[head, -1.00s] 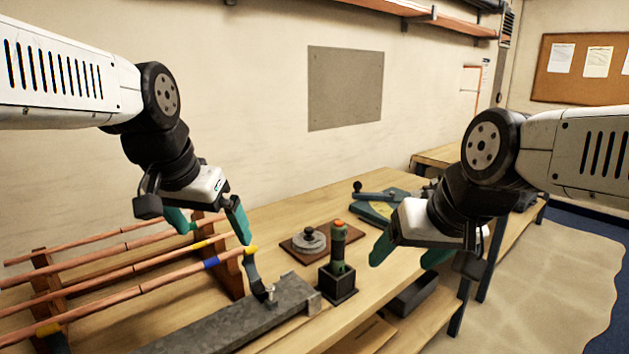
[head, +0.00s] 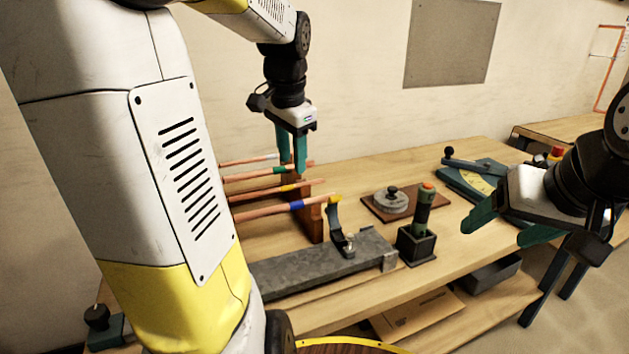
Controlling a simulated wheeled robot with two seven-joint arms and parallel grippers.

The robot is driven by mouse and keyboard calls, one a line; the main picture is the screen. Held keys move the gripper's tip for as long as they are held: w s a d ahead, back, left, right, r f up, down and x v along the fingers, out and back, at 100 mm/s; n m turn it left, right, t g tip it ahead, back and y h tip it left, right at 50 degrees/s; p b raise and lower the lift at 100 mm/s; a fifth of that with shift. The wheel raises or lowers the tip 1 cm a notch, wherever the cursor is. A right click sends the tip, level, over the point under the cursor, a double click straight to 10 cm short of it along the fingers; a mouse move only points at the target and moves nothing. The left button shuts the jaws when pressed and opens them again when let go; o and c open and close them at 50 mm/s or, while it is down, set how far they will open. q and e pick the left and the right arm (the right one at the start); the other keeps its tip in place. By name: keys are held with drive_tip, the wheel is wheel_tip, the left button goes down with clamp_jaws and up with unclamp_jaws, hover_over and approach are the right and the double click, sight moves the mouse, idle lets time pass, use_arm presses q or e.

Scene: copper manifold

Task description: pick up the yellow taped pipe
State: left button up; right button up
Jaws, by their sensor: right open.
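The yellow taped pipe (head: 262,192) is a copper tube in the rack at the left of the bench, with a yellow band near its right end. My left gripper (head: 293,168) points down over the rack's right end, its two teal fingers close together. The fingertips are near the green-banded pipe, behind the yellow-banded one; whether they touch any pipe is unclear. Whether the fingers are open or shut is also unclear. My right gripper (head: 500,224) is open and empty, over the bench's right front edge. My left arm hides the left part of the pipes.
A blue-banded pipe (head: 268,211) lies in front of the yellow-banded one. A grey metal block (head: 318,268) with a clamp lies in front of the rack. A green torch-like tool (head: 424,208) stands in a black holder. A round weight (head: 391,200) sits on a brown board.

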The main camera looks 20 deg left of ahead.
sight(275, 190)
use_arm(q)
drive_tip(key=w+a+f+m+g, duration=0.1)
drive_tip(key=w+a+f+m, duration=0.1)
drive_tip(key=w+a+f, duration=0.3)
drive_tip(key=w+a+f+m+g, duration=0.1)
drive_tip(key=w+a+m, duration=0.15)
drive_tip(key=a, duration=0.45)
drive_tip(key=shift+n+h, duration=0.3)
drive_tip(key=shift+n, duration=0.15)
drive_tip(key=f, duration=0.5)
drive_tip(key=w+f, duration=0.1)
drive_tip(key=f, duration=0.2)
drive_tip(key=shift+a, duration=0.15)
clamp_jaws()
